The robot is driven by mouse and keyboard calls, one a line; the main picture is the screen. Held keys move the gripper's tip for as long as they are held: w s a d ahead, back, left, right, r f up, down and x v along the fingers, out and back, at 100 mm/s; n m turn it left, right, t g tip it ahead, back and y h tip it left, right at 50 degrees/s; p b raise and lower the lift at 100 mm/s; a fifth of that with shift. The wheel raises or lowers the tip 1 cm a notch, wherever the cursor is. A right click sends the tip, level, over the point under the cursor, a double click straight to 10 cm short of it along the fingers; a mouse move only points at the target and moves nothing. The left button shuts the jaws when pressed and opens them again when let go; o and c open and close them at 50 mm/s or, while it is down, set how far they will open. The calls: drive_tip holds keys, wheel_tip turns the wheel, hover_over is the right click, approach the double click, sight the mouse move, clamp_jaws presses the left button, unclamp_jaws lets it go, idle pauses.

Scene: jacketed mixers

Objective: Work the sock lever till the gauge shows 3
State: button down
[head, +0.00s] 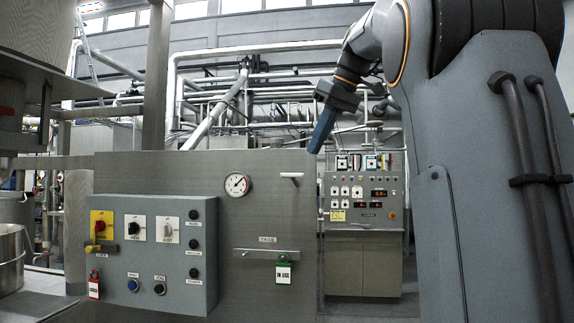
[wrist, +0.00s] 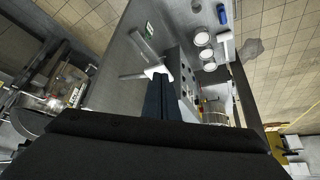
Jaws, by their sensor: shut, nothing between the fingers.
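A round white gauge (head: 237,184) is on the grey upright panel; its needle points to the upper right and its numbers are too small to read. A short white lever (head: 291,176) sticks out of the panel right of the gauge. Below them is a horizontal metal bar (head: 265,254) with a small label I cannot read and a green "IN USE" tag (head: 284,270). I cannot tell which one is the sock lever. My gripper (head: 314,150) is shut and empty, above and right of the white lever. In the wrist view its fingertips (wrist: 160,78) overlap the white lever (wrist: 154,71); contact is unclear.
A grey control box (head: 155,250) with knobs, buttons, a yellow switch plate and a red tag juts out at the left of the panel. A separate console (head: 363,230) stands behind at the right. A metal vessel (head: 10,258) is at far left.

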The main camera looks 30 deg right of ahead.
sight(299, 176)
drive_tip(key=w+r+p, duration=0.1)
drive_tip(key=p, duration=0.1)
drive_tip(key=w+a+r+g+p, duration=0.1)
drive_tip(key=p, duration=0.1)
drive_tip(key=shift+w+a, duration=0.2)
drive_tip(key=shift+w, duration=0.2)
drive_tip(key=b+x, duration=0.5)
drive_tip(key=x, duration=0.2)
drive_tip(key=shift+d+b, duration=0.15)
drive_tip(key=shift+b, duration=0.15)
drive_tip(key=shift+f, duration=0.15)
wheel_tip(299, 176, down, 4)
drive_tip(key=b, duration=0.3)
drive_tip(key=shift+f+b, duration=0.15)
drive_tip(key=shift+b, duration=0.15)
idle(0.3)
